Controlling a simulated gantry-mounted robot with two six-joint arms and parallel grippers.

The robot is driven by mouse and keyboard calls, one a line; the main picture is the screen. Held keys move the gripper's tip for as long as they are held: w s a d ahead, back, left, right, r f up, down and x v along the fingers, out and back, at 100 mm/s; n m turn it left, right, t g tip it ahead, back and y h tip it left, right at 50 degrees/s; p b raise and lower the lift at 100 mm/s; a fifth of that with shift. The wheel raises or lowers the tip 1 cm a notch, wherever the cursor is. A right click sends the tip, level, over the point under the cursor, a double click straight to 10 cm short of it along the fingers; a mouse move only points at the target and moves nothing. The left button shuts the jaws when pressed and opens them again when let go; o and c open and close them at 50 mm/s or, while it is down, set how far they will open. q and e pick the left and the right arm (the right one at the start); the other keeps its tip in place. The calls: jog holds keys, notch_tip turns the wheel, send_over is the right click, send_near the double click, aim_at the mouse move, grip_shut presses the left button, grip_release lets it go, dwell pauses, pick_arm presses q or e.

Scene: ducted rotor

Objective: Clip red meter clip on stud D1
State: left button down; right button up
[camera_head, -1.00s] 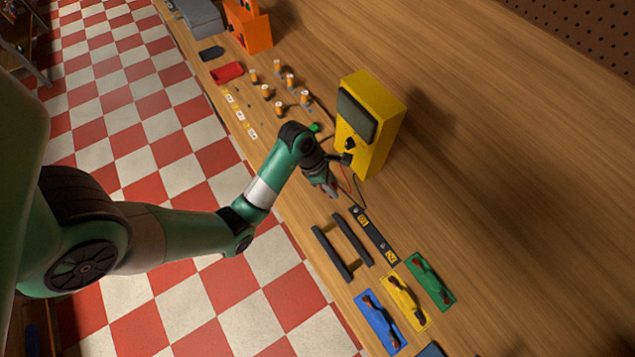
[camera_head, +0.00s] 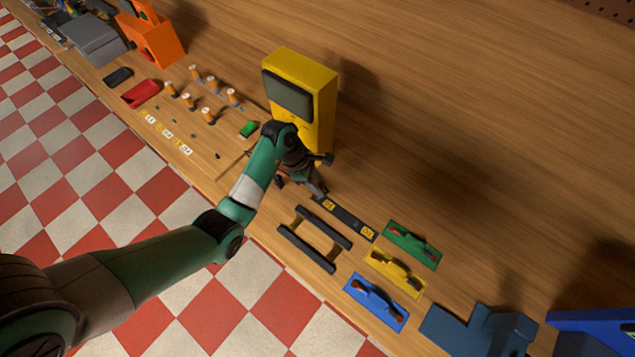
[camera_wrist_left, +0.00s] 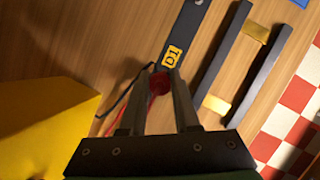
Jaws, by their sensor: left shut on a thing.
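My left gripper (camera_head: 319,190) is shut on the red meter clip (camera_wrist_left: 160,83), which shows between the fingertips in the wrist view. A red lead runs from the clip back toward the yellow meter (camera_head: 305,95). The gripper is at the near end of a dark strip (camera_head: 348,219), beside the yellow D1 label (camera_wrist_left: 172,57). Stud D1 itself is not clearly visible; the clip and fingers cover that end. I cannot tell whether the clip touches it. My right gripper is not in view.
A dark two-bar rack (camera_head: 315,240) lies beside the strip. Green (camera_head: 412,245), yellow (camera_head: 394,271) and blue (camera_head: 376,302) plates with handles lie to the right. The wood behind the strip is clear.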

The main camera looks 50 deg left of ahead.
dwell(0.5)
pick_arm(q)
jog(key=shift+p, duration=0.4)
jog(key=shift+p, duration=0.35)
jog(key=shift+f+b, duration=0.75)
jog(key=shift+f, duration=0.4)
jog(key=c, duration=0.6)
grip_release()
jog(key=shift+o, duration=0.2)
jog(key=shift+r, duration=0.15)
